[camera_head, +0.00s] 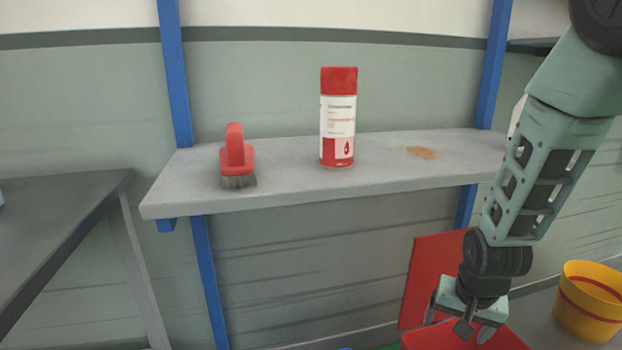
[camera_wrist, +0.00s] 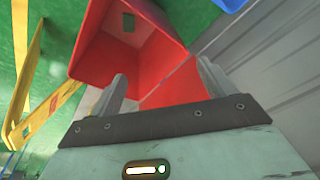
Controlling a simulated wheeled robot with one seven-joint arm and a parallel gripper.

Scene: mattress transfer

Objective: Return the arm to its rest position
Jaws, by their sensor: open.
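My gripper (camera_head: 468,328) hangs at the lower right of the head view, pointing down over a red bin (camera_head: 500,341). In the wrist view my gripper (camera_wrist: 160,90) shows two fingers spread apart with nothing between them. The red bin (camera_wrist: 165,50) lies beyond the fingertips there and looks empty where I can see inside. My arm comes down from the upper right of the head view, to the right of the shelf.
A grey shelf (camera_head: 290,185) on blue posts holds a red brush (camera_head: 236,155), a red-and-white spray can (camera_head: 338,120) and a brown stain (camera_head: 421,153). A yellow bucket (camera_head: 588,303) stands at right, a grey table (camera_head: 50,215) at left. A red panel (camera_head: 425,275) stands behind my gripper.

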